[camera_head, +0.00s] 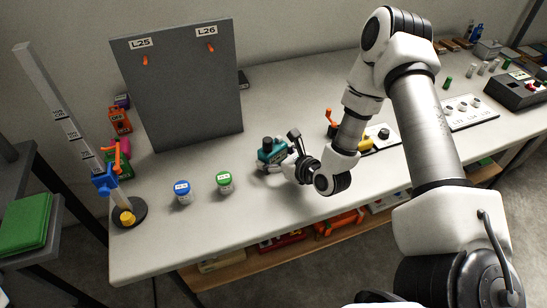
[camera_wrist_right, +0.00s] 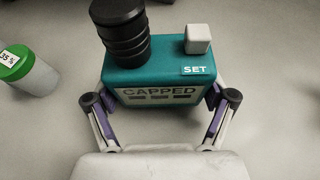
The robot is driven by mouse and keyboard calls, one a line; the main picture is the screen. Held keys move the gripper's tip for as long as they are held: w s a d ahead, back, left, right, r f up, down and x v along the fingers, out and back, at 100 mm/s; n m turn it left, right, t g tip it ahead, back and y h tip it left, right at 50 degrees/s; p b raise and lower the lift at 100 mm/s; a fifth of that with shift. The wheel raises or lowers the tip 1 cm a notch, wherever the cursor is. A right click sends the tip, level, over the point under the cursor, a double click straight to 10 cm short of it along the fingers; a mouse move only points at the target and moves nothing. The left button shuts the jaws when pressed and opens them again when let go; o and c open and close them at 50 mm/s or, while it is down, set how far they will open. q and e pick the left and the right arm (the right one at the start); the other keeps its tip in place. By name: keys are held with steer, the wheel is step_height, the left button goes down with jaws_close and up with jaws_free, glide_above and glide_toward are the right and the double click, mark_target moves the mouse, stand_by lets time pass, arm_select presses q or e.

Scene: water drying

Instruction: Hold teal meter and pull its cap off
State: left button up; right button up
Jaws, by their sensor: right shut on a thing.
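The teal meter (camera_head: 268,154) stands on the white bench in the head view. In the right wrist view the teal meter (camera_wrist_right: 165,75) shows a label reading "CAPPED", a "SET" label and a pale square button (camera_wrist_right: 198,38). A black ribbed cap (camera_wrist_right: 120,32) sits on its top left. My right gripper (camera_wrist_right: 160,98) is shut on the meter, one finger at each side. In the head view my right gripper (camera_head: 286,158) reaches the meter from the right. My left gripper shows in neither view.
A green-lidded jar (camera_head: 224,182) and a blue-lidded jar (camera_head: 182,191) stand left of the meter. A dark upright board (camera_head: 185,90) is behind. A post with a blue clamp (camera_head: 104,180) stands at the left edge. The bench front is clear.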

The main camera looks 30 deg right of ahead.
step_height(320, 180, up, 2)
steer(key=shift+r, duration=0.15)
steer(key=s+a, duration=0.1)
steer(key=s, duration=0.1)
steer(key=s+a, duration=0.1)
steer(key=s, duration=0.1)
steer(key=s+a+r+b, duration=0.1)
steer(key=s, duration=0.1)
steer(key=shift+s, duration=0.2)
steer(key=s+p, duration=0.1)
steer(key=p, duration=0.1)
steer(key=s+a+r+p, duration=0.1)
steer(key=p, duration=0.1)
steer(key=shift+s+r, duration=0.25)
steer(key=shift+s, duration=0.1)
steer(key=s+p, duration=0.1)
steer(key=s+a+p, duration=0.1)
steer(key=s+p, duration=0.1)
steer(key=s+a+p, duration=0.1)
steer(key=s, duration=0.1)
steer(key=shift+a+f+p, duration=0.1)
steer(key=shift+a+p, duration=0.05)
steer(key=shift+p, duration=0.25)
steer(key=shift+s+a+f, duration=0.15)
steer(key=shift+s, duration=0.1)
steer(key=o, duration=0.6)
steer(key=c, duration=0.9)
